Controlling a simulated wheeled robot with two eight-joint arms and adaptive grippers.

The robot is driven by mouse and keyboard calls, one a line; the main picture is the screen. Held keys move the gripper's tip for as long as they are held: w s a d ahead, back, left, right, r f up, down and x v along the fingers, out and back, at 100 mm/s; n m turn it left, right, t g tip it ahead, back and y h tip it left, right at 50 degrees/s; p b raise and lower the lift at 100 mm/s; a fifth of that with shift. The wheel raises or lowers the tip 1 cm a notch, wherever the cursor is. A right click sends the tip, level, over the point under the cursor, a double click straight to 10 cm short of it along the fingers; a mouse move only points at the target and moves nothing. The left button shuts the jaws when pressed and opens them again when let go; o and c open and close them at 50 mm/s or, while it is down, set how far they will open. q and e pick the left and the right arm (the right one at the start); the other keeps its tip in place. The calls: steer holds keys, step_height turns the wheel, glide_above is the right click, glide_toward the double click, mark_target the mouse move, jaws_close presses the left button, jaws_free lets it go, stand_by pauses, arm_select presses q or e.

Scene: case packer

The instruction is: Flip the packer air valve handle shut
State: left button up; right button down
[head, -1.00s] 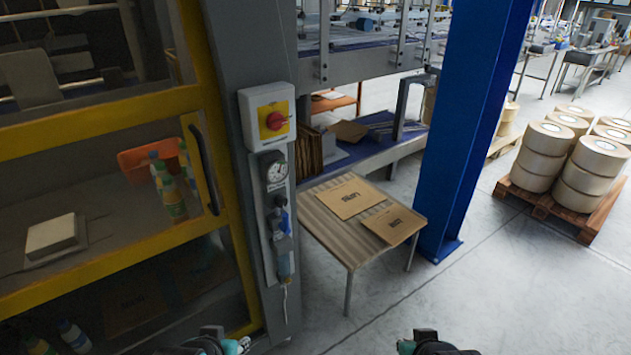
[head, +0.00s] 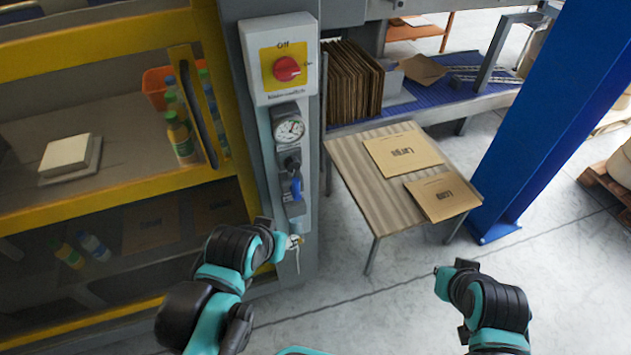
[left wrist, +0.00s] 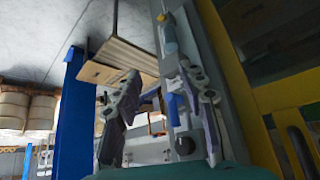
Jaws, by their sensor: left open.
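The blue air valve handle (head: 295,188) is on the grey air unit panel, below the round gauge (head: 289,130) and the red switch knob (head: 287,69). It looks upright, in line with the panel. My left gripper (head: 292,241) is just below it in the head view, in front of the panel's lower part, which it partly hides. In the left wrist view the handle (left wrist: 175,108) shows between the two spread fingers (left wrist: 162,120), apparently untouched. My right gripper (head: 446,273) is over the floor at the lower right, its fingers too small to read.
A yellow-framed guard door (head: 110,196) with a handle stands left of the panel. A striped table (head: 349,166) with flat cartons stands close on the right, before a blue post (head: 541,130). The floor (head: 400,300) in front is clear.

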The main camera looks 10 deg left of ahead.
arm_select(q)
steer(key=shift+o, duration=0.2)
step_height(320, 180, up, 3)
steer(key=p, duration=0.2)
steer(key=shift+w+f+p, duration=0.1)
steer(key=shift+f+p, duration=0.05)
steer(key=shift+p, duration=0.2)
step_height(320, 180, up, 3)
steer(key=p, duration=0.3)
arm_select(e)
steer(key=w+a+g+y, duration=0.7)
steer(key=w+a+y, duration=1.1)
steer(key=w+a, duration=0.1)
steer(key=shift+r, duration=0.2)
steer(key=shift+w+a, duration=0.1)
steer(key=b, duration=0.3)
glide_toward(295, 186)
steer(key=w+a+f, duration=0.2)
steer(key=w+a, duration=0.1)
steer(key=w, duration=0.2)
arm_select(q)
steer(key=shift+f+b, duration=0.6)
steer(key=shift+f, duration=1.5)
arm_select(e)
steer(key=shift+s+a+r, duration=0.15)
steer(key=shift+s+a, duration=0.4)
steer(key=shift+a, duration=0.2)
steer(key=shift+s+a+r, duration=0.15)
steer(key=shift+s+a, duration=0.45)
steer(key=shift+a, duration=0.2)
